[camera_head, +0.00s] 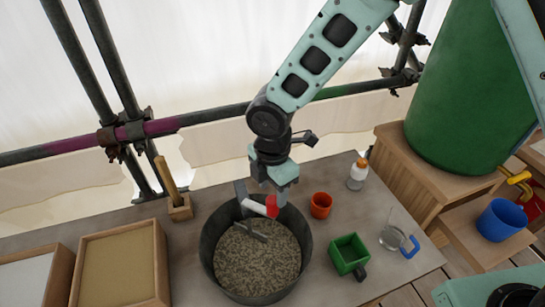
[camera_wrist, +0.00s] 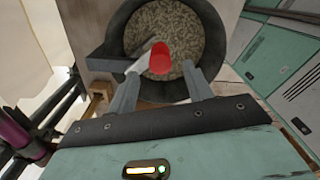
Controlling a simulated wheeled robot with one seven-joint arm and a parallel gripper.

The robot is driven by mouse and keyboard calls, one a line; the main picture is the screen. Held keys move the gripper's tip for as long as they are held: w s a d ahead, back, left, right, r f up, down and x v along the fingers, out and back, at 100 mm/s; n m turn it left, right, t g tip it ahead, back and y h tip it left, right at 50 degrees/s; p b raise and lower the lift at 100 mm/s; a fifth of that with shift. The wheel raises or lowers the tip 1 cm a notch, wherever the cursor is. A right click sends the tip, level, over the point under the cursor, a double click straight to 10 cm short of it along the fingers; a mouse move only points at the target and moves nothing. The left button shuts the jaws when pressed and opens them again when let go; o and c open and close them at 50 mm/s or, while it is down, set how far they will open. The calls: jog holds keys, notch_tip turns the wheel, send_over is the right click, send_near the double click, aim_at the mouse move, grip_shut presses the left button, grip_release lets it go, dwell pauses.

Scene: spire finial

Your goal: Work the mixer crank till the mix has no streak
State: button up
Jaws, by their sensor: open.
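The mixer tub (camera_head: 212,240) is a dark round pan on the table, holding a speckled grey-tan mix (camera_head: 255,268). A grey paddle (camera_head: 252,232) lies across the mix. I make out no clear streak in the visible part. The crank handle (camera_head: 272,206), with a red end, stands at the tub's far rim. My gripper (camera_head: 280,192) is just above it, pointing down. In the wrist view my gripper (camera_wrist: 160,75) is open, and the red end (camera_wrist: 160,58) shows between the two fingers' lines. I cannot tell whether either finger touches it.
An orange cup (camera_head: 321,205), a green square container (camera_head: 349,254), a glass jug (camera_head: 392,238) and a small bottle (camera_head: 358,174) stand right of the tub. Scaffold poles (camera_head: 190,120) run behind.

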notch_tip(320, 180, up, 12)
jog(key=b, duration=0.1)
jog(key=shift+f, duration=0.1)
dwell(0.9)
